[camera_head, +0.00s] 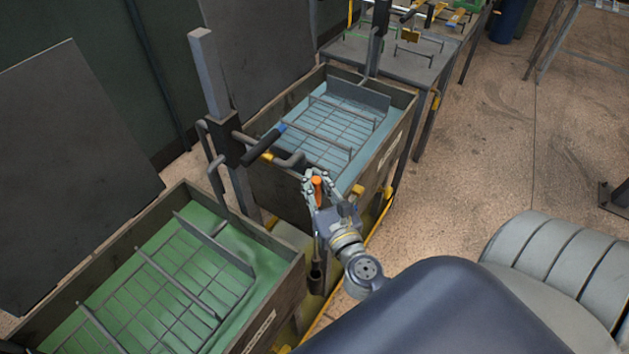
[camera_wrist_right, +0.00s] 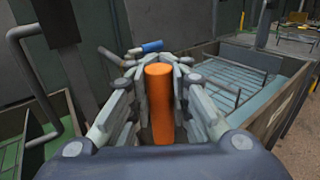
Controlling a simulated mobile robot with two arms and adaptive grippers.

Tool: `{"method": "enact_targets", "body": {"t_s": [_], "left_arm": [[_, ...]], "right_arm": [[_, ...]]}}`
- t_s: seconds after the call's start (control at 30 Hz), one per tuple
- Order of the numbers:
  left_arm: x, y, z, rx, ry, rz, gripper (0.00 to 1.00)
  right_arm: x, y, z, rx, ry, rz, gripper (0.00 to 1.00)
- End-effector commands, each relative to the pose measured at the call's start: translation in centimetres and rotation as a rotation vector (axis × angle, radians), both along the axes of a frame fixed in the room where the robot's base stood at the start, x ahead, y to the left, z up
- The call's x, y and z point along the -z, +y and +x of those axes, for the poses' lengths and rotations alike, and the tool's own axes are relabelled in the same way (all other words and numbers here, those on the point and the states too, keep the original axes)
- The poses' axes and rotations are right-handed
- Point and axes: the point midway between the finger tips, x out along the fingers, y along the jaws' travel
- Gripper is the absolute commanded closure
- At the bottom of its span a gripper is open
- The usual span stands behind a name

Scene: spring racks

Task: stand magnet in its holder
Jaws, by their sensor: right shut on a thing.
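My right gripper (camera_head: 317,182) is shut on the orange handle of the magnet (camera_head: 317,190), in front of the gap between the two tanks. In the right wrist view the upright orange handle (camera_wrist_right: 160,103) sits between the fingers of my right gripper (camera_wrist_right: 160,75). A thin dark shaft shows below the gripper, with a dark cylindrical piece (camera_head: 316,276) at its lower end beside the green tank's corner. I cannot tell whether that piece is the magnet's end or the holder. My left gripper is out of view.
A tank with green liquid (camera_head: 222,240) and a wire rack stands at the lower left. A tank with blue liquid (camera_head: 355,97) stands behind. A post (camera_head: 211,75) with bent pipes and a blue-banded black handle (camera_head: 263,147) rises close to the gripper.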

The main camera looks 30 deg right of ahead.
Motion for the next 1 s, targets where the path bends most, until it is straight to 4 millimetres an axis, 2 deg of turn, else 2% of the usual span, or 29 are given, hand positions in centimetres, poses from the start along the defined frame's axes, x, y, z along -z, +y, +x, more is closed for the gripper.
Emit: {"method": "enact_targets", "body": {"t_s": [1.0], "left_arm": [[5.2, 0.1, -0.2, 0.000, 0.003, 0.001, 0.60]], "right_arm": [[5.3, 0.0, 0.0, 0.000, -0.001, 0.001, 1.00]]}}
